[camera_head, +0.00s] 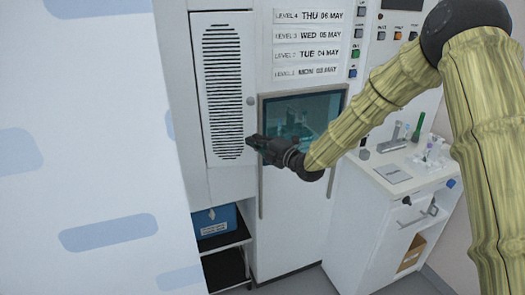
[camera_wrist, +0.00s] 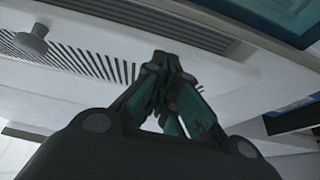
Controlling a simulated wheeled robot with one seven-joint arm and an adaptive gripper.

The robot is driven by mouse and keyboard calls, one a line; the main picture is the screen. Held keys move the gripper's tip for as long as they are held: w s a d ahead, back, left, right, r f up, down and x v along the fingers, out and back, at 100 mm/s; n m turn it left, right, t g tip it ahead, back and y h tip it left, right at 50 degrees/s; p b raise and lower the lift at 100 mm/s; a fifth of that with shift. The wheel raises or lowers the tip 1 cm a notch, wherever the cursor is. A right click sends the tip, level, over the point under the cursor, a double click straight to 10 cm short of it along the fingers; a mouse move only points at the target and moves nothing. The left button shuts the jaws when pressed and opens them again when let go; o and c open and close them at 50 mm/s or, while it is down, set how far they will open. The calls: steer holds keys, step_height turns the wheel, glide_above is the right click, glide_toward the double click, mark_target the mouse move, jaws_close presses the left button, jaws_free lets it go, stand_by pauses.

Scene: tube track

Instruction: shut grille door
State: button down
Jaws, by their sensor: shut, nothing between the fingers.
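The grille door (camera_head: 222,90) is a tall white panel with dark horizontal slots, at the upper left of the cabinet front in the head view. It looks flush or nearly flush with the cabinet; I cannot tell whether it is fully shut. A round grey knob (camera_head: 251,101) sits at its right edge. My gripper (camera_head: 254,142) is at the door's lower right edge, below the knob, with its fingers together and empty. In the wrist view the closed fingers (camera_wrist: 168,75) point toward the white panel. The slots (camera_wrist: 100,62) and the knob (camera_wrist: 33,38) show at the upper left; contact is unclear.
A glass window (camera_head: 300,115) with a handled frame is right of the door. Date labels (camera_head: 307,43) and buttons (camera_head: 354,54) are above. A white counter (camera_head: 410,180) with small items stands at right. A blue box (camera_head: 214,220) sits on a black shelf below.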

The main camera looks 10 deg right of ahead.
steer(key=shift+w+d+b, duration=0.15)
steer(key=shift+w+b, duration=0.9)
steer(key=shift+w, duration=0.3)
